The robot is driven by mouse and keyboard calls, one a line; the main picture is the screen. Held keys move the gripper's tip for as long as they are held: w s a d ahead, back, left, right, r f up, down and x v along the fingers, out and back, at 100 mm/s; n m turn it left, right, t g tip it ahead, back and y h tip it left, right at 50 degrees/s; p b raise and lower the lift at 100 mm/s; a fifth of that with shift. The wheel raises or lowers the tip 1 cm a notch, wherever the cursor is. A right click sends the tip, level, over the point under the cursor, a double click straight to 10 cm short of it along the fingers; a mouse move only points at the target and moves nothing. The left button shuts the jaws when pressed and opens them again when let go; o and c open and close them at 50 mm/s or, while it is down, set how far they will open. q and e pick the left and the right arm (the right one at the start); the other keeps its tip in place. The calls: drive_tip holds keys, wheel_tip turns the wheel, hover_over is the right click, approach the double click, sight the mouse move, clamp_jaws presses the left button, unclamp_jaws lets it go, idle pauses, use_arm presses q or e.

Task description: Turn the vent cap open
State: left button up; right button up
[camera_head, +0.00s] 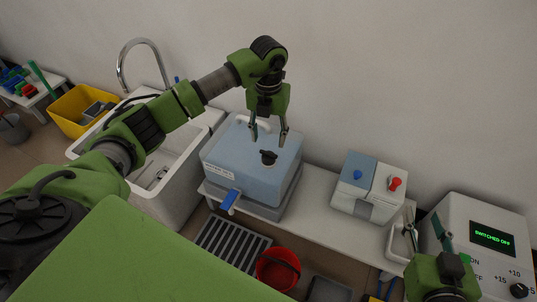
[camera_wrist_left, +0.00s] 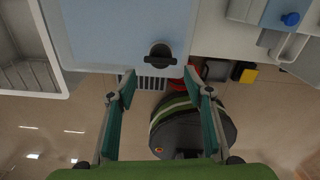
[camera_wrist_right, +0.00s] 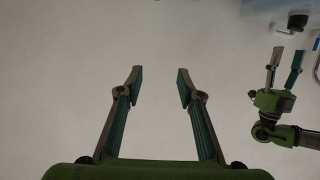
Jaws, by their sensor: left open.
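The vent cap (camera_head: 268,157) is a black round knob with a raised grip, on top of a pale blue box (camera_head: 225,150). In the left wrist view the cap (camera_wrist_left: 160,55) lies just beyond the fingertips, midway between them, with its grip bar running roughly sideways. My left gripper (camera_head: 269,138) points down over the box, open and empty, its fingertips close above the cap. No contact shows. My right gripper (camera_wrist_right: 160,78) is open and empty, low at the right in the head view, away from the box and facing bare wall.
A blue latch or handle (camera_head: 230,200) sticks out from the box's front. A white sink (camera_head: 85,148) with a tap stands left. On the right are a small box with blue and red knobs (camera_head: 376,178) and a panel reading "SWITCHED OFF" (camera_head: 492,238). A red bucket (camera_head: 277,270) stands below.

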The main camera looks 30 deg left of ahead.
sight(268, 153)
use_arm(q)
wheel_tip(268, 153, down, 7)
drive_tip(key=shift+f+b, duration=0.15)
drive_tip(key=shift+b, duration=0.75)
drive_tip(key=shift+f, duration=0.35)
use_arm(e)
wheel_tip(268, 153, up, 11)
drive_tip(key=w+a+t+y, duration=0.1)
drive_tip(key=a+t+y, duration=0.1)
drive_tip(key=t, duration=0.4)
drive_tip(key=shift+w+r, duration=0.15)
drive_tip(key=shift+r, duration=0.05)
use_arm(q)
drive_tip(key=c, duration=0.8)
